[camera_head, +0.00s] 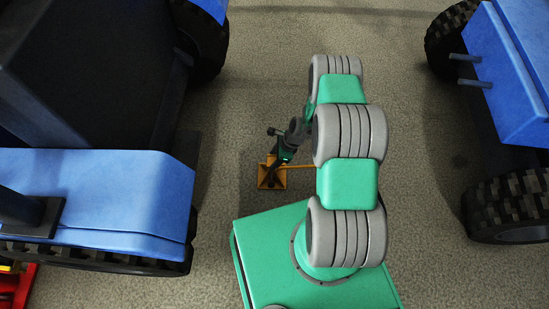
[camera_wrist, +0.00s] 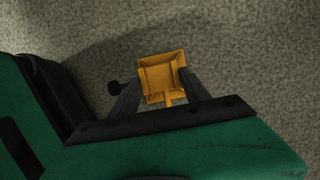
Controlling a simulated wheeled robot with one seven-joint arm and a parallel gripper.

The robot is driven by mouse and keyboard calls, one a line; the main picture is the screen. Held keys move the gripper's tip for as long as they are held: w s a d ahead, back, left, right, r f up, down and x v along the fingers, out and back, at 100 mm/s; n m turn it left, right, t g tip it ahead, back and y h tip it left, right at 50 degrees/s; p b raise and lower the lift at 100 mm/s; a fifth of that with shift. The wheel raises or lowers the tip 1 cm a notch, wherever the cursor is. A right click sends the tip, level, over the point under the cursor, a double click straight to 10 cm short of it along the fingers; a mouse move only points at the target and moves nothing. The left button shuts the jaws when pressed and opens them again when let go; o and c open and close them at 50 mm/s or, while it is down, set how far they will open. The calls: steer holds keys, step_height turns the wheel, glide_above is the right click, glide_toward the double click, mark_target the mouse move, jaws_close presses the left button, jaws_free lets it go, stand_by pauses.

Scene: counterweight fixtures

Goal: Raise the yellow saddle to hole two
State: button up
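A yellow-orange piece (camera_head: 271,173), low near the floor, shows in the head view at centre-left, left of my arm. A thin bar of the same colour runs right from it, behind my arm. In the wrist view, the yellow piece (camera_wrist: 162,73) looks like a square, shallow box with a short bar toward the bottom. My gripper (camera_head: 272,170) reaches down over it. In the wrist view, the dark fingers of my gripper (camera_wrist: 160,85) are apart, one on each side of the box. Contact cannot be told. The holes are not visible.
A large blue vehicle (camera_head: 110,195) with black wheels fills the left. Another blue vehicle (camera_head: 515,75) stands at the right. A red and yellow object (camera_head: 18,283) is cut off at the bottom left.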

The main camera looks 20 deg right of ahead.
jaws_close()
stand_by(0.3)
step_height(320, 180, up, 4)
steer(key=shift+f+p, duration=0.15)
steer(key=shift+p, duration=1.05)
steer(key=shift+f, duration=0.1)
steer(key=o, duration=0.6)
jaws_free()
steer(key=shift+c, duration=0.2)
steer(key=p+v, duration=0.2)
steer(key=v, duration=0.5)
steer(key=shift+r, duration=0.4)
steer(key=shift+s+d, duration=0.1)
steer(key=shift+d, duration=0.05)
